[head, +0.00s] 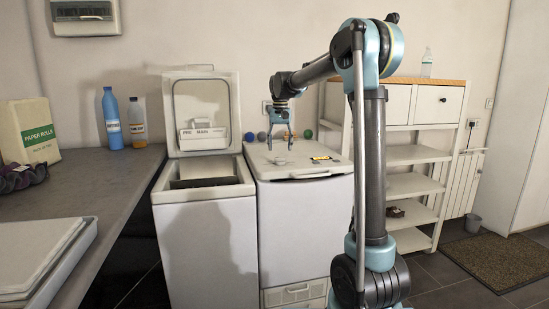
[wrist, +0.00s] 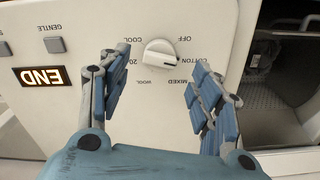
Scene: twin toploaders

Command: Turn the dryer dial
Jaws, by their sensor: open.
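The dryer (head: 300,200) is the right-hand toploader, with its lid closed. Its white dial (wrist: 160,57) shows in the wrist view on a pale panel, with OFF, COTTON, MIXED, WOOL and COOL around it. The dial's white grip points right, near COTTON. My gripper (wrist: 150,85) is open, with one blue-padded finger on each side of the dial and apart from it.
An END display (wrist: 42,76) and a GENTLE button (wrist: 55,44) lie left of the dial. The left toploader (head: 205,240) stands beside the dryer, its lid (head: 203,95) raised. A shelf unit (head: 408,185) stands right, behind my arm. Coloured balls (head: 249,137) sit behind the dryer.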

